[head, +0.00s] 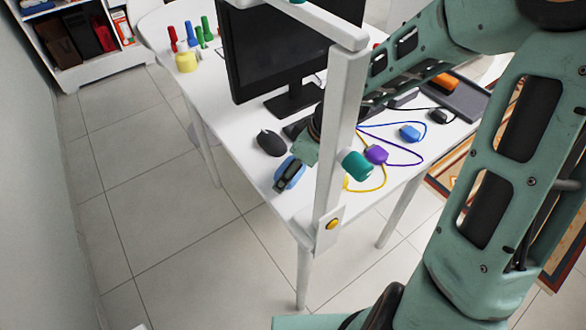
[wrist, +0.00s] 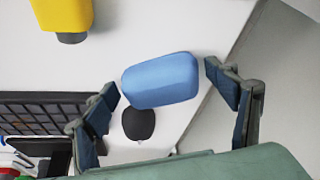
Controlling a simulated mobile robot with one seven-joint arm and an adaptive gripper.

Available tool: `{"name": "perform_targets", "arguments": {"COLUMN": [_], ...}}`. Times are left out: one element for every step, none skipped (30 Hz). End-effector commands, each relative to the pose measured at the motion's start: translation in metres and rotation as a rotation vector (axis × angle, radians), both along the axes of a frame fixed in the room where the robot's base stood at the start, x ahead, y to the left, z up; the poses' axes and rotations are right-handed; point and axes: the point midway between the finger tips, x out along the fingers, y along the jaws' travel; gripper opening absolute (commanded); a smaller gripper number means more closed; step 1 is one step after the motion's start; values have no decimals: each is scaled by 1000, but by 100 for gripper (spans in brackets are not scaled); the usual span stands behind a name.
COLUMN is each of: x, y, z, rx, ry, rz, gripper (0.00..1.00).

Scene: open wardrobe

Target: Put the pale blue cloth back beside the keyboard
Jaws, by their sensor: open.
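The pale blue cloth (wrist: 160,80) looks like a rounded, folded block on the white desk in the wrist view. In the head view it (head: 291,167) lies near the desk's front corner, partly covered by my gripper (head: 288,178). In the wrist view my gripper (wrist: 162,79) is open, with one finger on each side of the cloth and a visible gap at both ends. Whether the fingers reach down to its height is unclear. The black keyboard (wrist: 30,112) shows at the left of the wrist view; in the head view it is mostly hidden behind the white post and my arm.
A white post (head: 341,130) stands in front of the desk. A monitor (head: 285,55), a purple device (head: 376,154) and a blue one (head: 409,132) with cables are nearby.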

Motion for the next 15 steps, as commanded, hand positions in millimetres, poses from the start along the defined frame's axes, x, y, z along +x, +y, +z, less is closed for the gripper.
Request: {"name": "perform_targets", "arguments": {"x": [0,0,0,0,0,0,0,-1,-2,-2,-3,-4,-5,-6,-7], "y": [0,0,0,0,-1,-2,-3,-4,-6,-7,-9,-10,-13,-14,-16], "z": [0,1,2,3,4,7,9,12,17,21,25,31,36,40,46], "rx": [0,0,-1,-1,0,0,0,0,0,-2,-1,-1,-2,-1,-1], "ry": [0,0,-1,-1,0,-1,-2,-2,-2,-2,-3,-3,-2,-3,-3], "rz": [0,0,0,0,-1,-3,-4,-4,-4,-3,-3,-4,-7,-5,-6], "gripper": [79,79,79,79,79,79,79,79,79,79,79,79,79,79,79]}}
